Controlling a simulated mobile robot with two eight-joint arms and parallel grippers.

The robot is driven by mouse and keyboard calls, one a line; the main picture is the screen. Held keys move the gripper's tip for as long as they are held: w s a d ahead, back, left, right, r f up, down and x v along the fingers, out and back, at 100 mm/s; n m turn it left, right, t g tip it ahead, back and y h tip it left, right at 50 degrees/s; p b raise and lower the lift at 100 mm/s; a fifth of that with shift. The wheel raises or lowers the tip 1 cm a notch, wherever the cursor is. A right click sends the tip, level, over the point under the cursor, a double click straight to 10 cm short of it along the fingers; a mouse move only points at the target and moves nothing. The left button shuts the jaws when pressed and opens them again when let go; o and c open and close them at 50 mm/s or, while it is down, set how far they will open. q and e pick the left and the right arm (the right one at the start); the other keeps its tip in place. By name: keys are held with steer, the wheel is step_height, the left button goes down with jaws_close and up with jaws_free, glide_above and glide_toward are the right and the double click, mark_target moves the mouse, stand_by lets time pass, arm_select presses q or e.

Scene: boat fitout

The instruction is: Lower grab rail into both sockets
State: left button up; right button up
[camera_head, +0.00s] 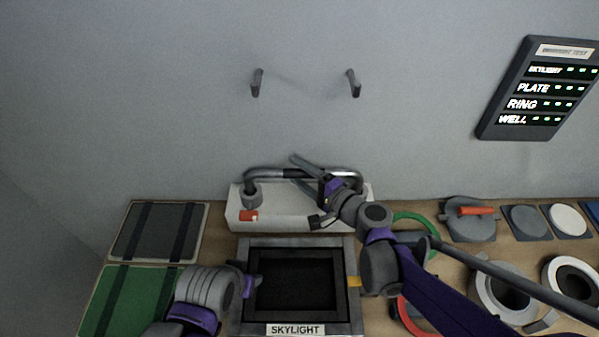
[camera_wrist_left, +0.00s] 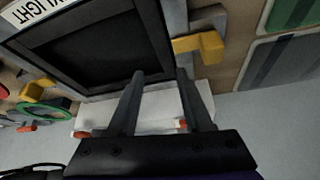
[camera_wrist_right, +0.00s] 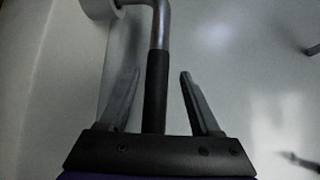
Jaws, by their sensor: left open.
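The grab rail (camera_head: 345,172) is a grey bent tube with a dark middle grip. It stands over a white base block (camera_head: 290,222). Its left end meets a grey round socket (camera_head: 251,196); how deep it sits is unclear. The right end is mostly hidden by my right gripper (camera_head: 291,165). That gripper is open, its fingers apart on both sides of the dark grip (camera_wrist_right: 156,85), with gaps showing in the right wrist view. A pale socket (camera_wrist_right: 98,8) shows at the rail's bend there. My left gripper (camera_wrist_left: 158,72) is open and empty near the skylight frame.
The skylight frame (camera_head: 242,318) lies in front of the base block. Green (camera_head: 130,300) and dark (camera_head: 155,232) panels lie left; rings and round lids (camera_head: 470,222) lie right. Two pegs (camera_head: 257,83) stick out of the wall, with a status board (camera_head: 540,88) at right.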

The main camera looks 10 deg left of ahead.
arm_select(q)
steer(key=shift+f, duration=0.15)
arm_select(e)
steer(key=v, duration=1)
steer(key=shift+s+d, duration=0.25)
steer(key=shift+d, duration=0.1)
